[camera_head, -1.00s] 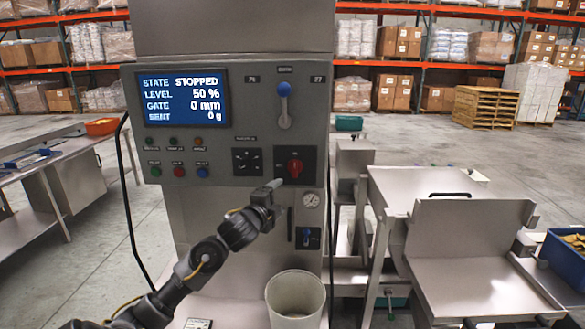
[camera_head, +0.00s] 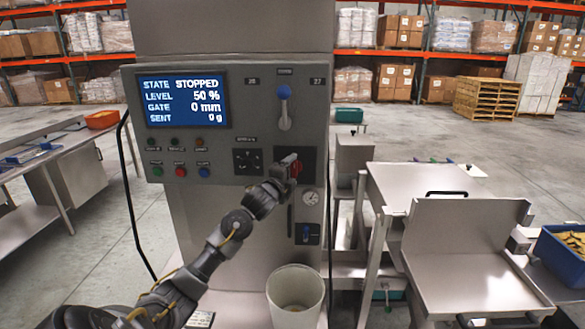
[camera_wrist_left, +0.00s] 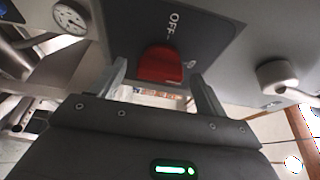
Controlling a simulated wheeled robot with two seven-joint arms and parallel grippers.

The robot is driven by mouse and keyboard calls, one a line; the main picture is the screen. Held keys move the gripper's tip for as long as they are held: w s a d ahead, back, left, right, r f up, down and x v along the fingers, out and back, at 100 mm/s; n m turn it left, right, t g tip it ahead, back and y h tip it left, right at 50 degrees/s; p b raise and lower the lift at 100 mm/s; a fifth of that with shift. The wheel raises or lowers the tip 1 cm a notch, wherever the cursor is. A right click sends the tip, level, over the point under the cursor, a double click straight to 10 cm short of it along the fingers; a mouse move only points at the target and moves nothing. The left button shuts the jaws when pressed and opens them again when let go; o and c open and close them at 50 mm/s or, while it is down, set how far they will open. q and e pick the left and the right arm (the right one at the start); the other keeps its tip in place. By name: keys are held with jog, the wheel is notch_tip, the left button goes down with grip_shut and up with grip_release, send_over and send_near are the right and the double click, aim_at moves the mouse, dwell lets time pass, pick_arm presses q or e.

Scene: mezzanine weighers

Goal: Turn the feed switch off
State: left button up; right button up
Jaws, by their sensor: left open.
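The feed switch is a red rotary knob on a dark plate on the machine's front panel. In the head view the knob (camera_head: 298,172) is mostly hidden behind my left gripper (camera_head: 290,162). In the left wrist view the red knob (camera_wrist_left: 160,66) shows just ahead of my open left gripper (camera_wrist_left: 162,82), between its two fingers and apart from both. An "OFF" label (camera_wrist_left: 175,22) is on the plate above the knob there. The blue display (camera_head: 182,100) reads STOPPED, level 50 %, gate 0 mm. My right gripper is not in view.
A blue-handled lever (camera_head: 284,108) sits above the switch, and a gauge (camera_head: 310,198) and a small blue switch (camera_head: 307,234) below it. Push buttons (camera_head: 181,172) are to the left. A pale bin (camera_head: 296,314) stands below, with a metal tray (camera_head: 470,282) to the right.

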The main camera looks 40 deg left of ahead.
pick_arm(q)
jog(key=shift+w+a, duration=0.1)
jog(key=shift+w, duration=0.3)
jog(key=c, duration=1)
